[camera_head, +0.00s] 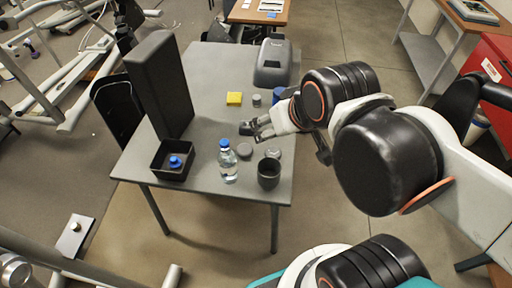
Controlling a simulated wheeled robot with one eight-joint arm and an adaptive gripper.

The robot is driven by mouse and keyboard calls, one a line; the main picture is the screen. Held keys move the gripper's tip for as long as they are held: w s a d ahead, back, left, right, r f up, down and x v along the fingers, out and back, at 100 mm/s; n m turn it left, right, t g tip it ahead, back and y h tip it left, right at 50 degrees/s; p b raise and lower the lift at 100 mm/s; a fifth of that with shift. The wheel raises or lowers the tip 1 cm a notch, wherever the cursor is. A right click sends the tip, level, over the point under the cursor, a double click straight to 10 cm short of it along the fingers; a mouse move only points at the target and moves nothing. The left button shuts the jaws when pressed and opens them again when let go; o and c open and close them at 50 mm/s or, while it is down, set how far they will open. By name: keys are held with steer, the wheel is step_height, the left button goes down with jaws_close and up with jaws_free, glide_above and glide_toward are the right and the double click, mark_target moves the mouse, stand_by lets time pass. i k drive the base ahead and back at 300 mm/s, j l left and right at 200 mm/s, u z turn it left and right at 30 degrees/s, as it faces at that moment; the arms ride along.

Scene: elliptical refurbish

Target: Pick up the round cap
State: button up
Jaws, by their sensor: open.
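Two low round grey pieces, either of which may be the round cap, lie on the grey table (208,118). One round grey piece (244,150) is right of the bottle's top, and the other round grey piece (273,153) is just behind the dark cup. My gripper (246,129) reaches in from the right, just behind the first piece in the picture. It is open, and I see nothing held in it. Its exact height over the table is hard to tell. Another small grey round thing (256,100) stands farther back.
A clear bottle (228,163) with a blue top and a dark cup (268,173) stand near the front edge. A black box (160,174) holds a blue-topped item.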

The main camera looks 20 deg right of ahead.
mark_target(244, 150)
steer(key=k+l+z, duration=0.15)
steer(key=z, duration=0.25)
steer(key=k+l+z, duration=0.15)
steer(key=z, duration=0.25)
steer(key=k+l+u, duration=0.1)
steer(key=i+z, duration=0.15)
